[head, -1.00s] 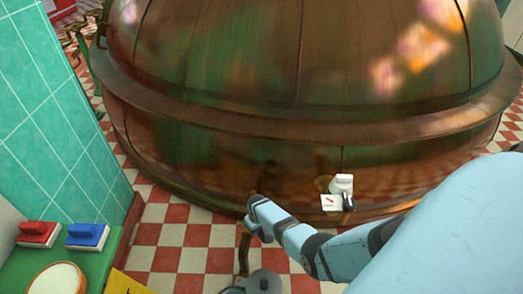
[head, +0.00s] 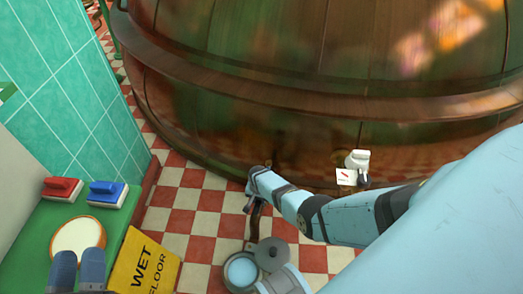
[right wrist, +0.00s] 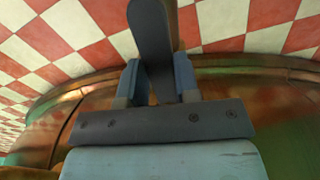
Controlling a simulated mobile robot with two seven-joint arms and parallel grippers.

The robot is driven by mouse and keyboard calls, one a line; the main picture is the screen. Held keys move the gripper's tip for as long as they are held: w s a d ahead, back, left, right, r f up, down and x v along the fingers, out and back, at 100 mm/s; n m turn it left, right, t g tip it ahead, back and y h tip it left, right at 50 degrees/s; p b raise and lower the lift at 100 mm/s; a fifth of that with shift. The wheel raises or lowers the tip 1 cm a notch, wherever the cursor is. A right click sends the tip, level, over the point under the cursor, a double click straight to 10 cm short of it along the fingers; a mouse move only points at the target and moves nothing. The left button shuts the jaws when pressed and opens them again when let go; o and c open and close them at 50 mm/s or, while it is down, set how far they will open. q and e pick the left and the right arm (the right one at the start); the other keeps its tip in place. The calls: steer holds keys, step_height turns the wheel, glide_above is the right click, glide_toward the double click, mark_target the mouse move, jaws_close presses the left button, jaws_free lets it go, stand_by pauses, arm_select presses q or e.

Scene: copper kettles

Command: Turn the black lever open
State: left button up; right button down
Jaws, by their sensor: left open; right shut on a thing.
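The black lever (head: 256,216) hangs down below the side of the copper kettle (head: 245,110) in the head view. My right gripper (head: 250,200) is at its upper part. In the right wrist view the lever (right wrist: 151,35) is a dark flat bar that passes between the two blue fingers of my right gripper (right wrist: 158,85), which are shut on it. My left gripper (head: 79,268) is open and empty at the lower left, above a round, pale, orange-rimmed thing (head: 78,232).
A green surface (head: 35,225) at the left holds a red brush (head: 62,190) and a blue brush (head: 107,194). A yellow wet-floor sign (head: 146,266) is beside it. A white fitting (head: 357,159) with a white tag (head: 346,177) is on the kettle's lower side. Checkered floor shows between.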

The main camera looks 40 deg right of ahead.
steer(key=shift+w+m, duration=0.2)
steer(key=shift+m, duration=0.1)
steer(key=c, duration=0.8)
jaws_free()
steer(key=shift+c, duration=0.2)
arm_select(q)
steer(key=shift+f, duration=0.1)
arm_select(e)
steer(key=shift+r, duration=0.25)
step_height(320, 180, up, 6)
steer(key=p, duration=0.4)
steer(key=shift+a+f, duration=0.1)
steer(key=shift+f, duration=0.15)
arm_select(q)
steer(key=s+a+f+g+y+p, duration=0.2)
steer(key=a+f+g+y+p, duration=0.2)
steer(key=f, duration=0.7)
steer(key=shift+a+f+g+y+p, duration=0.35)
steer(key=shift+a+g, duration=0.4)
steer(key=shift+g, duration=0.35)
arm_select(e)
step_height(320, 180, up, 8)
arm_select(q)
steer(key=shift+s, duration=0.1)
arm_select(e)
steer(key=shift+f, duration=0.1)
